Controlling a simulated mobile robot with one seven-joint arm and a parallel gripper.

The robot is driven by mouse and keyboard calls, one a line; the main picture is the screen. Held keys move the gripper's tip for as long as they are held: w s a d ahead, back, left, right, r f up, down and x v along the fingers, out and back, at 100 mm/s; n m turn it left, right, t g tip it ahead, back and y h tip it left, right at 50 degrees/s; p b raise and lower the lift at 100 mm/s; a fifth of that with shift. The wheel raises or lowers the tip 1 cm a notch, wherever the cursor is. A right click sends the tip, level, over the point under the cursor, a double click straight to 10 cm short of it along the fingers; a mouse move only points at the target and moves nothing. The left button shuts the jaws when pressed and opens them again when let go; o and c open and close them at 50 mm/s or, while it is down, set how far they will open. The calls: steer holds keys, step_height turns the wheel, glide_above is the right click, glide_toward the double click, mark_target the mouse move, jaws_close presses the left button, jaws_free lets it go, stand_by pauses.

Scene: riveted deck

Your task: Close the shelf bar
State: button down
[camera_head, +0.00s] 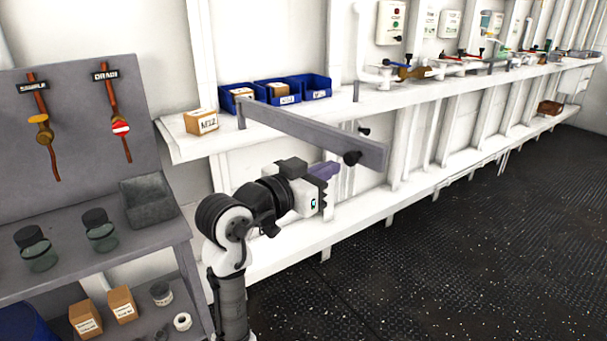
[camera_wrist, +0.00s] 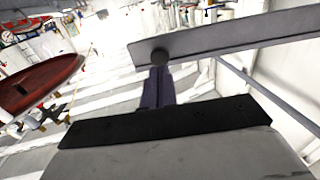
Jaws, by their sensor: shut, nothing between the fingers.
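The shelf bar (camera_head: 310,130) is a long flat grey bar. Its left end meets a short post (camera_head: 240,112) on the upper shelf, and its right end stands out from the shelf front at an angle. A black knob (camera_head: 352,158) sits near that free end. My gripper (camera_head: 332,169) has purple fingers that are shut, with nothing between them, just left of and below the knob. In the wrist view the fingertips (camera_wrist: 159,72) point at the knob (camera_wrist: 159,57) on the bar (camera_wrist: 225,38); I cannot tell whether they touch.
Blue bins (camera_head: 275,92) and a small carton (camera_head: 201,121) stand on the upper shelf (camera_head: 420,90) behind the bar. A second grey post (camera_head: 356,91) rises from the shelf edge. A grey workbench (camera_head: 165,228) with jars is at left. The dark floor (camera_head: 450,250) at right is clear.

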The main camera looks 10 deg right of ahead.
mark_target(348, 160)
steer(key=shift+p+x, duration=0.3)
steer(key=shift+x, duration=1.3)
steer(key=shift+d, duration=0.1)
